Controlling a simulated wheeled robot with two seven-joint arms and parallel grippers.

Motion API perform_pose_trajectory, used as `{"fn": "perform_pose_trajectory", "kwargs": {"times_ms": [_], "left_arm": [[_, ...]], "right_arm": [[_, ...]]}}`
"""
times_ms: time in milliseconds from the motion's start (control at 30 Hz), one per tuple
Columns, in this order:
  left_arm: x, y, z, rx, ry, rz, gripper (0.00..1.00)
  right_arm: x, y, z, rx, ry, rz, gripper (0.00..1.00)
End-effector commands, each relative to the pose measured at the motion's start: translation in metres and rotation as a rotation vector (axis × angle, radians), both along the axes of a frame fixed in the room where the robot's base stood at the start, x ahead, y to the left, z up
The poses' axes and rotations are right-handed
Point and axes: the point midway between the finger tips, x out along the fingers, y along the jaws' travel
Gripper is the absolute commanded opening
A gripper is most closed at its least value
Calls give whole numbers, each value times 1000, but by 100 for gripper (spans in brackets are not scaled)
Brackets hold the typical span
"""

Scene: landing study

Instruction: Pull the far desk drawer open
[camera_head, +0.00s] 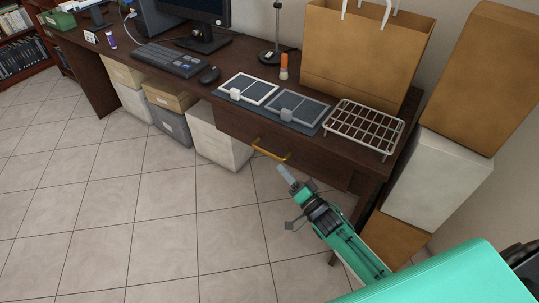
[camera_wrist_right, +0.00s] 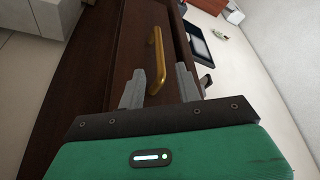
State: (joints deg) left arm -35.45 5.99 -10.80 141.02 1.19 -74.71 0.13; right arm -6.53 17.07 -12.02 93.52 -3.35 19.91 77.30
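The dark brown desk drawer (camera_head: 236,126) sits under the desk top and looks shut. Its brass bar handle (camera_head: 270,151) sticks out from the front. In the right wrist view the handle (camera_wrist_right: 157,55) stands out from the dark drawer front (camera_wrist_right: 130,45). My right gripper (camera_head: 288,176) is just in front of the handle's right end. In the wrist view its two grey fingers (camera_wrist_right: 160,80) are apart, with the near end of the handle between them in the picture. I cannot tell whether they touch it. My left gripper is not in view.
The desk top holds a wire rack (camera_head: 364,127), a large paper bag (camera_head: 365,52), framed panels (camera_head: 248,89) and a keyboard (camera_head: 171,60). Boxes (camera_head: 218,138) stand under the desk; more are stacked at right (camera_head: 436,178). The tiled floor (camera_head: 150,220) in front is clear.

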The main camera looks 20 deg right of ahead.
Motion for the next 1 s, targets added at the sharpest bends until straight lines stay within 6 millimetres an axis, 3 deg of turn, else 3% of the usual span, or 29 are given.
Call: {"fn": "perform_pose_trajectory", "kwargs": {"times_ms": [200, 400, 867, 1000], "left_arm": [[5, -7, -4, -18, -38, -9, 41], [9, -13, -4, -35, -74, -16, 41], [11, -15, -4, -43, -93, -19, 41], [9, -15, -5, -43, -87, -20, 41]], "right_arm": [[41, 13, 9, 1, -2, -1, 34], [66, 22, 14, -1, 1, -1, 34], [77, 27, 17, -1, 1, -1, 34], [77, 27, 17, -1, 1, -1, 11]]}}
